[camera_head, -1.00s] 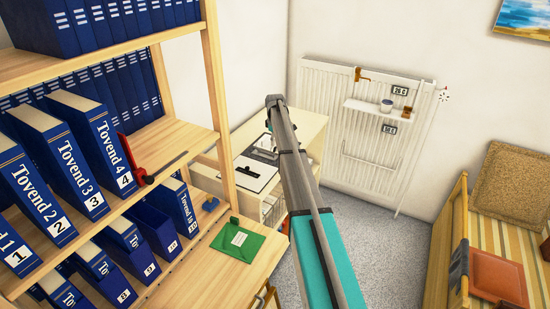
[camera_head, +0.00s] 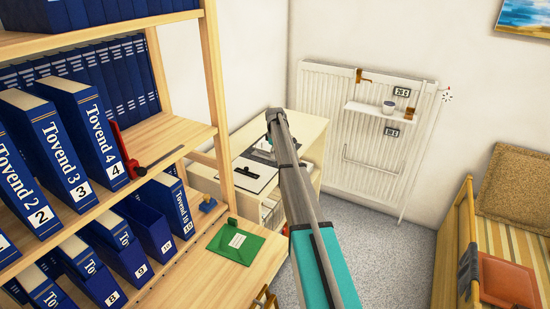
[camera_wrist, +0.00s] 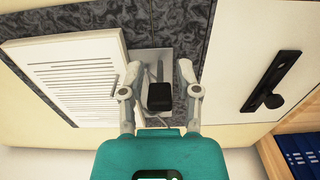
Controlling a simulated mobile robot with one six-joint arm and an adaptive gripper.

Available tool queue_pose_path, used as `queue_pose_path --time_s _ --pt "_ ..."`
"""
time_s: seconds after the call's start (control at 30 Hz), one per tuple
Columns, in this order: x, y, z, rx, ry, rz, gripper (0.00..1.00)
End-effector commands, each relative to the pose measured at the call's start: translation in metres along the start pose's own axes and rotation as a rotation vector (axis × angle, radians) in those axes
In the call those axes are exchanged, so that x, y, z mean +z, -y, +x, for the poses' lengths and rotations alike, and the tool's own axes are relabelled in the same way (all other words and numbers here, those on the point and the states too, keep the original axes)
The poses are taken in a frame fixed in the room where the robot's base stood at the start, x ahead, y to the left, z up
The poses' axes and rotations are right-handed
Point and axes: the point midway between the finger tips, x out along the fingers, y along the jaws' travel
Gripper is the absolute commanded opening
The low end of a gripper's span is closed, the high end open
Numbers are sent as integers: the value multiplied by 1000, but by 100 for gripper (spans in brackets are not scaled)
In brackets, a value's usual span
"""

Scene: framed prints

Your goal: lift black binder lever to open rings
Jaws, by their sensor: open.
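An open binder lies on the pale cabinet top; its mottled dark grey surface (camera_wrist: 70,22) shows in the wrist view. A stack of white lined paper (camera_wrist: 70,78) is on its left side. A metal plate (camera_wrist: 146,58) with thin metal parts lies between my fingers. The black lever (camera_wrist: 158,97) shows as a dark block between the two fingers. My gripper (camera_wrist: 159,72) is open, one finger either side of the lever; I cannot tell whether either touches it. In the head view my arm largely hides the binder.
A white panel with a black handle-like piece (camera_wrist: 272,80) lies beside the mottled surface; it also shows in the head view (camera_head: 255,174). A wooden shelf (camera_head: 185,135) with blue binders stands left. A green envelope (camera_head: 237,241) lies on its lower board. A radiator (camera_head: 335,125) stands behind.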

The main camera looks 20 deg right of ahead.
Motion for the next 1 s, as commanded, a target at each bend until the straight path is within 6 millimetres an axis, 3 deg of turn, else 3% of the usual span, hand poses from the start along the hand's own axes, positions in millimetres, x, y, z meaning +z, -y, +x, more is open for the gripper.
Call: queue_pose_path --time_s 0.43,0.67,1.0 --pt "0 0 3 0 0 0 43" --pt "0 0 3 0 0 0 2" --pt "-3 -1 3 -1 31 -1 0"
